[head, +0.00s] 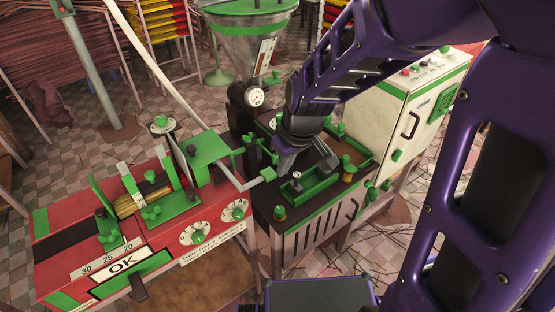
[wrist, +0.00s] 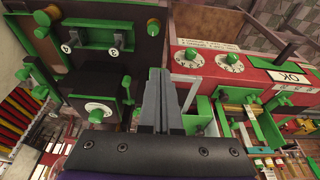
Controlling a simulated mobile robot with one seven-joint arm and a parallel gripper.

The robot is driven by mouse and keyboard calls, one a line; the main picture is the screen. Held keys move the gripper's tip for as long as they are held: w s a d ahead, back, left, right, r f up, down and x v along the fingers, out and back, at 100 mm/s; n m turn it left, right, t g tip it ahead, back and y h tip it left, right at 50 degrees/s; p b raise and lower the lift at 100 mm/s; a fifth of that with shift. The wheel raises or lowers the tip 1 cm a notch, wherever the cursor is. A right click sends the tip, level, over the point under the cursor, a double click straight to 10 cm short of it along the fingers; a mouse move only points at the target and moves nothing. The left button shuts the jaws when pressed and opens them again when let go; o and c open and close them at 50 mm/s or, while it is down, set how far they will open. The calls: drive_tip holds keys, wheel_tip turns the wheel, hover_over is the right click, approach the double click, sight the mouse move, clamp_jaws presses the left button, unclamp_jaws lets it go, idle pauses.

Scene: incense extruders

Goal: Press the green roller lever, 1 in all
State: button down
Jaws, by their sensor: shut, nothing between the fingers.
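A bent pale lever with a green end piece (head: 265,175) reaches right from the green box (head: 207,149) on the red machine; I take it as the green roller lever. My gripper (head: 283,168) points down just right of and close above that green end in the head view. I cannot tell whether they touch. In the wrist view, the gripper's two grey fingers (wrist: 161,98) are pressed together with nothing between them. The green box (wrist: 200,116) shows there to the right of the fingers, which hide part of what lies behind them.
The red machine (head: 190,222) with green dials (head: 194,233) and an OK plate (head: 122,262) is at left. The dark machine (head: 280,213) with green trays and knobs lies under my gripper. A white control cabinet (head: 425,105) and a hopper (head: 243,35) stand behind.

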drive_tip(key=shift+s+d+r, duration=0.35)
drive_tip(key=shift+s+r, duration=0.15)
drive_tip(key=shift+r, duration=0.35)
drive_tip(key=shift+s+d+r, duration=0.3)
drive_tip(key=shift+s+r, duration=0.2)
drive_tip(key=shift+r, duration=0.3)
drive_tip(key=shift+w, duration=0.1)
